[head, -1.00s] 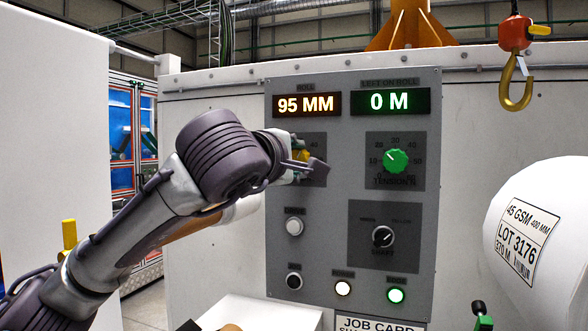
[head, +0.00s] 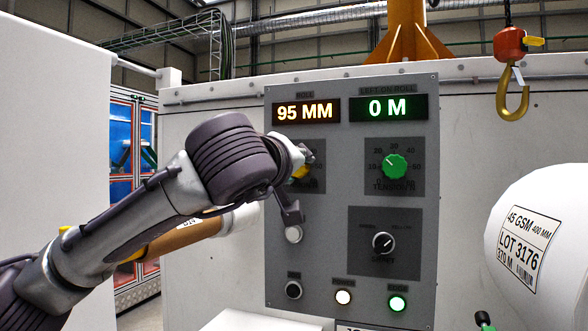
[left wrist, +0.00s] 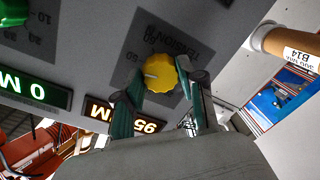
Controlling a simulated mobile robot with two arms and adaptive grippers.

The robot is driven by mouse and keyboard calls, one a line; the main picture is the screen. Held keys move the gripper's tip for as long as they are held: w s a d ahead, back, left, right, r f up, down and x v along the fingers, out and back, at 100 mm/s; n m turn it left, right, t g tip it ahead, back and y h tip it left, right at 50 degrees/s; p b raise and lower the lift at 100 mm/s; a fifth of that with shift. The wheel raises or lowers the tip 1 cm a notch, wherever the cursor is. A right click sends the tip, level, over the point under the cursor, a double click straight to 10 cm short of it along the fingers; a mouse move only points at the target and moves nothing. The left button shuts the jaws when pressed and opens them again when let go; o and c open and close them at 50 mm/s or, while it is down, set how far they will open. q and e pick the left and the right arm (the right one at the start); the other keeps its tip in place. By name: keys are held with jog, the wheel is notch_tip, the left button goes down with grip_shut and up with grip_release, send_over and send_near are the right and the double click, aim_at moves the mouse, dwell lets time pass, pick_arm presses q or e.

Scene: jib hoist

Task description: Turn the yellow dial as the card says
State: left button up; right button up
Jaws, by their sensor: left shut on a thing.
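The yellow dial (head: 300,171) is on the grey control panel at the left, mostly hidden behind my left gripper (head: 292,180). In the left wrist view the yellow dial (left wrist: 160,73) sits between the fingers of my left gripper (left wrist: 165,88), which is shut on it. A pale mark shows on the dial's face there, and part of the scale is covered. The job card (head: 380,327) shows only its top edge below the panel, so its text cannot be read. My right gripper is not in view.
The panel carries a green dial (head: 395,166), an orange display (head: 306,111) reading 95 MM and a green display (head: 389,108) reading 0 M. A small black selector (head: 383,242) is below. A white roll (head: 550,240) and a hoist hook (head: 512,95) are at the right.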

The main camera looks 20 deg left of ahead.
pick_arm(q)
jog(key=shift+f+m, duration=0.15)
jog(key=shift+m, duration=0.65)
jog(key=o, duration=1.1)
jog(key=shift+o, duration=0.2)
jog(key=shift+s, duration=0.1)
jog(key=s, duration=1.1)
jog(key=shift+s+r, duration=0.3)
jog(key=shift+s, duration=0.1)
